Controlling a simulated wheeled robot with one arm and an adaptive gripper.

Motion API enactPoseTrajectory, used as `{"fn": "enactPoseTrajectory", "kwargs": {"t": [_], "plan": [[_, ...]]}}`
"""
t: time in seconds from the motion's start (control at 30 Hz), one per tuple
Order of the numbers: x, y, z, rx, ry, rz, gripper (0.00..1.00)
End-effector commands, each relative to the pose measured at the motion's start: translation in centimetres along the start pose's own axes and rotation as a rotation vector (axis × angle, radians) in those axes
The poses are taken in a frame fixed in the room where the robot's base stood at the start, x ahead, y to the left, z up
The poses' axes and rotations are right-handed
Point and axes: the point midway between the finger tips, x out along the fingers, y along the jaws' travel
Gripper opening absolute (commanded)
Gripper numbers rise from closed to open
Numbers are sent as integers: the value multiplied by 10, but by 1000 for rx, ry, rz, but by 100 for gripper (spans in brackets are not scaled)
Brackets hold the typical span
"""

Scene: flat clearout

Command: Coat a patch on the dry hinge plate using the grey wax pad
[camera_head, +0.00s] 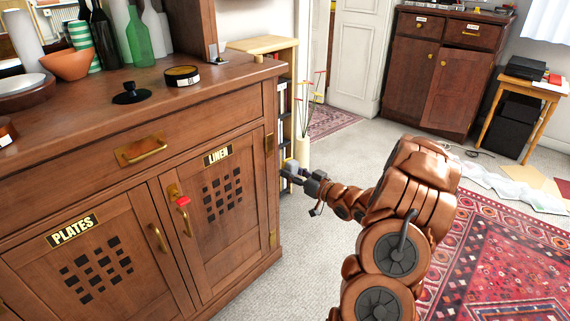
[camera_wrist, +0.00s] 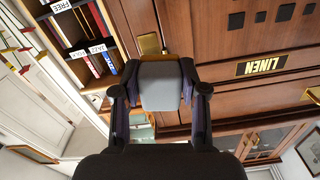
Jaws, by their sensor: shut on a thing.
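My gripper (camera_head: 292,174) is shut on the grey wax pad (camera_wrist: 160,94), which shows between the fingers (camera_wrist: 160,100) in the wrist view. A yellowish-brown strip lies along the pad's far edge. A brass hinge plate (camera_wrist: 150,44) on the LINEN door's edge shows just beyond the pad. In the head view this upper hinge plate (camera_head: 269,143) is left of and above my gripper, and a lower one (camera_head: 272,240) is on the same edge. I cannot tell whether the pad touches the plate. The plate's face is too small to show any coating.
The sideboard's top (camera_head: 225,75) holds bottles, bowls, a round tin (camera_head: 182,76) and a black knob-topped object (camera_head: 131,94). A red tag (camera_head: 183,201) hangs at the LINEN door's latch. A bookshelf (camera_head: 285,85) stands close behind my gripper. Carpet (camera_head: 310,245) is clear below it.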

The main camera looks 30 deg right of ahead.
Motion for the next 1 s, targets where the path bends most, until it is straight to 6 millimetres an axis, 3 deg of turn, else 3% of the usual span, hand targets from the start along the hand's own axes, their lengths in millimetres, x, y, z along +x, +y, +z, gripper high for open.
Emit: {"fn": "enactPoseTrajectory", "kwargs": {"t": [0.47,1.0], "plan": [[4,0,0,0,-1,-1,15],[52,-2,-1,-1,-2,-2,15]]}}
